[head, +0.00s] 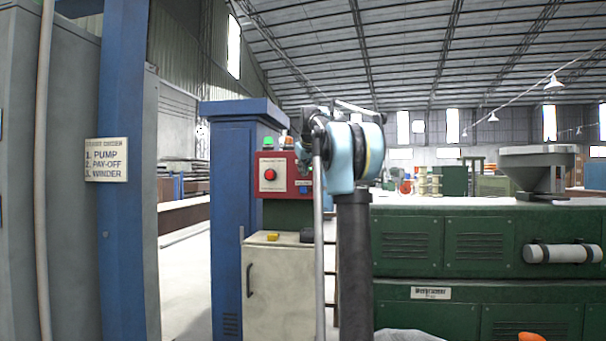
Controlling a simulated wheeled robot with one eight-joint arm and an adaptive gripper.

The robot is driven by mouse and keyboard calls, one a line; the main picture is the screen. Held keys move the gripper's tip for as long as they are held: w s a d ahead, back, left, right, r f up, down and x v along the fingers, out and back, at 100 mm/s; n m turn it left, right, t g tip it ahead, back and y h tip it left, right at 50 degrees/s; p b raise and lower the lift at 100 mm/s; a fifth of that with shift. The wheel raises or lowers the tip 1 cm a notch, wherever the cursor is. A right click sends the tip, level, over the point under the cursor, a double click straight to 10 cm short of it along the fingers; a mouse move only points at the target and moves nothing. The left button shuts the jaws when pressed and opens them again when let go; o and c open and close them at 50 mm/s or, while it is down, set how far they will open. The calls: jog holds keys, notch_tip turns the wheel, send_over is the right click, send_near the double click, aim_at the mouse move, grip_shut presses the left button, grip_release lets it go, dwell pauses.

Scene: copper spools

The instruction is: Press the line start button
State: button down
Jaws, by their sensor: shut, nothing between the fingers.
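A red control box (283,163) stands left of centre on a dark green stand behind a pale cabinet. Its left face plate carries a round red button (269,174). A second plate is at its right, partly hidden by my arm, and I cannot read its label. A green lamp (268,142) and a reddish lamp (289,141) are on top. My arm with its light blue joint stands just right of the box and covers its right edge. I cannot make out my gripper's fingers in this view.
A sign (106,160) on the blue post lists 1. PUMP, 2. PAY-OFF, 3. WINDER. The pale cabinet (268,285) has a yellow item (272,236) on top. A green machine (450,245) fills the right side. Open floor shows at left between post and cabinet.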

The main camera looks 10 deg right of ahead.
jog(key=shift+w, duration=0.1)
jog(key=shift+w+d, duration=0.15)
jog(key=shift+w, duration=0.1)
jog(key=shift+w+d, duration=0.15)
jog(key=shift+w, duration=0.3)
dwell(0.9)
jog(key=shift+s, duration=0.1)
jog(key=shift+s+a, duration=0.3)
jog(key=shift+s, duration=0.45)
jog(key=shift+s, duration=0.1)
jog(key=shift+s+a, duration=0.25)
jog(key=shift+s, duration=0.5)
jog(key=shift+s+a, duration=0.25)
jog(key=shift+s, duration=0.55)
jog(key=shift+s+a, duration=0.25)
jog(key=shift+s, duration=0.5)
